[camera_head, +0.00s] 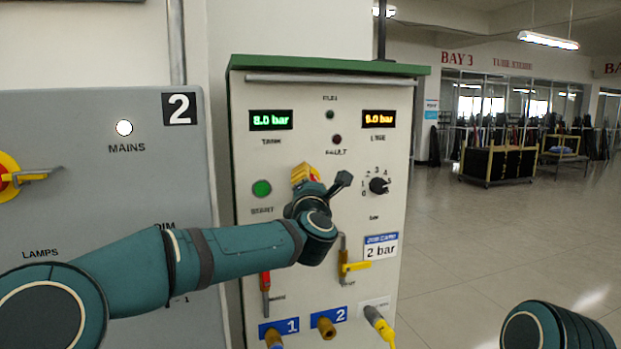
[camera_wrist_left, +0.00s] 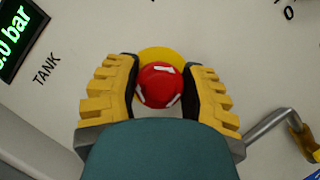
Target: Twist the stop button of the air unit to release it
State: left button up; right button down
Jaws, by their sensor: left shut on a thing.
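The air unit (camera_head: 300,150) is a pale cabinet with a green top edge, in the middle of the head view. Its stop button (camera_wrist_left: 161,86) is a red round knob with white marks on a yellow disc (camera_wrist_left: 165,56), seen in the left wrist view. My left gripper (camera_wrist_left: 160,90) has its two yellow ridged fingers on either side of the red knob, shut on it. In the head view my left gripper (camera_head: 306,174) is at the panel, and it and my arm mostly hide the button. Only part of my right arm shows at the bottom right; its gripper is out of view.
The green start button (camera_head: 262,188) is left of my gripper and the selector dial (camera_head: 379,186) is right of it. A yellow valve handle (camera_head: 355,267) and hose fittings (camera_head: 327,327) are below. A grey cabinet (camera_head: 90,200) stands left. Open floor lies right.

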pick_arm(q)
jog(key=m+g+h+p, duration=0.1)
jog(key=m+p, duration=0.2)
jog(key=m, duration=0.1)
jog(key=shift+r, duration=0.2)
jog(key=shift+f+m+g+p, duration=0.15)
jog(key=shift+m+g+p, duration=0.25)
jog(key=shift+m+p, duration=0.5)
jog(key=o, duration=1.2)
jog(key=shift+w+a+f, duration=0.1)
jog(key=shift+w, duration=0.05)
